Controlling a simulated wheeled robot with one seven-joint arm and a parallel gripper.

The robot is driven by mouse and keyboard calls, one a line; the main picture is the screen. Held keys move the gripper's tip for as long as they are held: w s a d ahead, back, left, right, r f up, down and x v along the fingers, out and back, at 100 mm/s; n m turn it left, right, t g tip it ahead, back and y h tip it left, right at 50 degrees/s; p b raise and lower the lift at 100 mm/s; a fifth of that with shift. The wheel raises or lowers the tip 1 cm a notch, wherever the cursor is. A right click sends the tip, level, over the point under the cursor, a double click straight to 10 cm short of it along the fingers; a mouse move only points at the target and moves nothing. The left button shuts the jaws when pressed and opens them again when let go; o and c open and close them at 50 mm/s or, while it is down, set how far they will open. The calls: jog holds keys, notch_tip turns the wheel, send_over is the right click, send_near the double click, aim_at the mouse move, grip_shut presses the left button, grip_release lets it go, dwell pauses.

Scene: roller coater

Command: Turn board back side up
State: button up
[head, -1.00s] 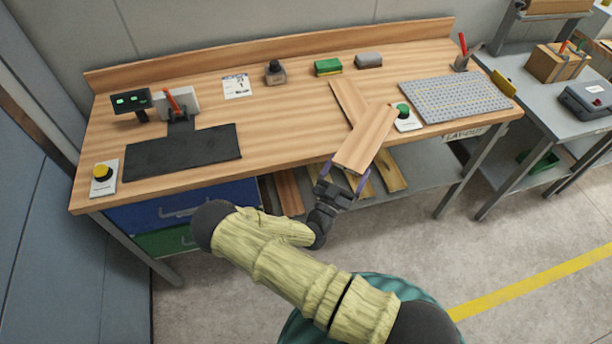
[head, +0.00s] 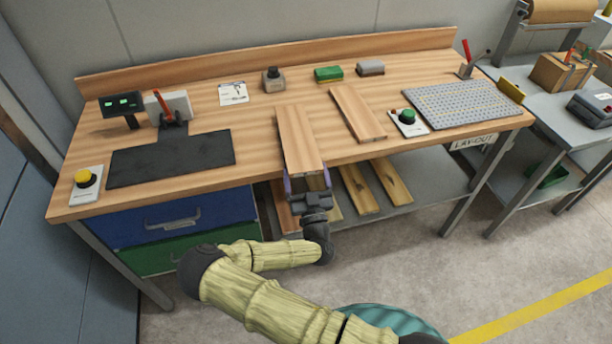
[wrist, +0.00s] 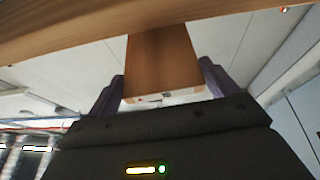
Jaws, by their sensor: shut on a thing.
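A plain wooden board (head: 298,140) is held by its near end in my gripper (head: 306,178) at the bench's front edge. It reaches inward over the bench top; whether it touches the top is unclear. In the wrist view the board (wrist: 160,62) runs between the two purple fingers of my gripper (wrist: 163,82), with a small dark marking on its near end. A second, similar board (head: 357,113) lies flat on the bench to the right, apart from the held one. Which face of the held board is up I cannot tell.
The workbench (head: 250,118) carries a black mat (head: 170,158) at left and a green-button box (head: 408,122) and grey perforated plate (head: 463,104) at right. Several planks (head: 358,190) lie on the shelf below. Bare bench top shows between mat and held board.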

jog(key=shift+f, duration=0.1)
jog(key=shift+f+b, duration=0.75)
jog(key=shift+b, duration=0.25)
jog(key=o, duration=1)
jog(key=shift+s+f, duration=0.1)
jog(key=b+v, duration=0.1)
jog(key=v, duration=1)
jog(key=shift+s+d+b, duration=0.1)
jog(key=shift+s+b, duration=0.3)
